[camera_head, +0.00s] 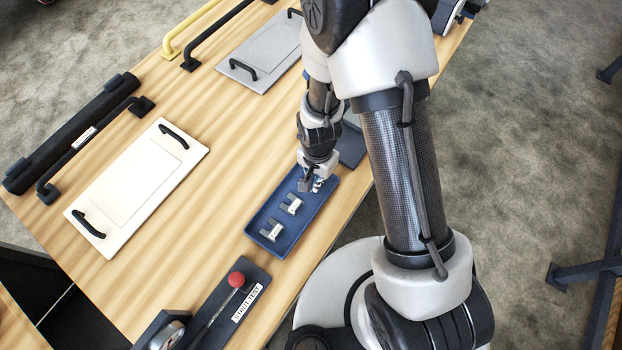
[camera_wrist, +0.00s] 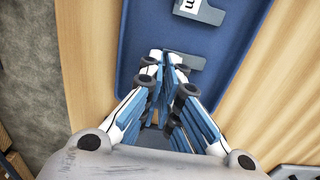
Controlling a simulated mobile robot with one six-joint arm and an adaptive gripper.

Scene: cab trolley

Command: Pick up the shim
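A blue tray (camera_head: 262,213) lies on the wooden table and holds small grey U-shaped shims with white labels. One shim (camera_head: 272,230) lies at the near end and another (camera_head: 291,204) in the middle. My gripper (camera_head: 312,184) points down at the tray's far end. In the wrist view my gripper (camera_wrist: 168,64) has its fingers drawn together on a grey shim (camera_wrist: 189,63), whose one end sticks out to the right; the fingers hide the rest. Part of another labelled shim (camera_wrist: 206,13) shows at the top, apart from the fingers. I cannot tell whether the gripped shim is lifted.
A dark flat piece (camera_head: 350,146) lies beyond the tray. A cream panel with black handles (camera_head: 140,187) lies to the left, and a grey panel (camera_head: 262,57) lies farther back. A red-knobbed lever (camera_head: 236,280) on a labelled base stands near the front. Bare wood separates them.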

